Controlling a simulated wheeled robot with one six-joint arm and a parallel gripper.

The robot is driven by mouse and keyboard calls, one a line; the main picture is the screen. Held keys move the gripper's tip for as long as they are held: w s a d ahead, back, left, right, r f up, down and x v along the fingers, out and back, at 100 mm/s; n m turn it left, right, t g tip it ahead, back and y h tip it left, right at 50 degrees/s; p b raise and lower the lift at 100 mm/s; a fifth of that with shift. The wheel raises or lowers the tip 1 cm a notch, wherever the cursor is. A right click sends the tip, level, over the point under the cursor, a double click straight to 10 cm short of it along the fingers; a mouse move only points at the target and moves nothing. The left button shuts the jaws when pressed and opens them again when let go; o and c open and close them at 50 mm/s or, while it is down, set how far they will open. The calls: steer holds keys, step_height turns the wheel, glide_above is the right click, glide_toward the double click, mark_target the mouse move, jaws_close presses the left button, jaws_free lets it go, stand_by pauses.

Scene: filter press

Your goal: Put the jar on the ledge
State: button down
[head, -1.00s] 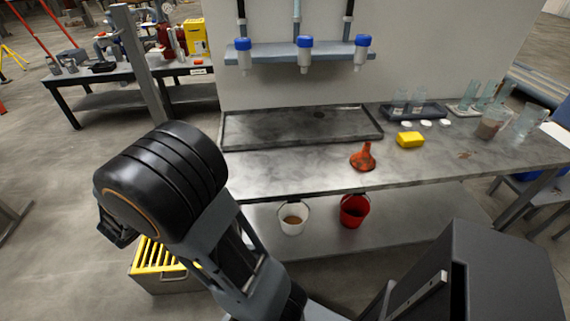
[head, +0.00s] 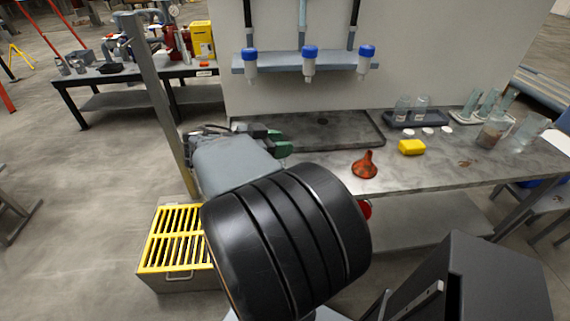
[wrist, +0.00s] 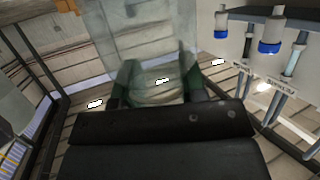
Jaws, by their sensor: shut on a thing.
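My gripper (head: 278,141) is over the left end of the bench, near the dark tray, with its green fingertips pointing right. In the wrist view, my gripper (wrist: 157,84) is shut on a clear, see-through jar (wrist: 145,38), which stretches from between the fingers to the top of the picture. I cannot make out the held jar in the head view. A grey ledge (head: 345,64) runs along the wall behind the bench, with several blue-capped bottles (head: 309,65) along it.
A rimmed dark tray (head: 340,128) lies on the bench. An orange funnel (head: 365,167), a yellow block (head: 411,147), a small tray with glasses (head: 432,115) and a beaker (head: 490,134) stand to the right. A yellow-slatted crate (head: 172,240) sits on the floor at left.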

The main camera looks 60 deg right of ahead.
steer(key=w+d+f+p, duration=0.4)
steer(key=w+f, duration=0.9)
steer(key=shift+w, duration=0.2)
steer(key=shift+f, duration=0.2)
steer(key=c, duration=0.7)
jaws_free()
steer(key=shift+r, duration=0.1)
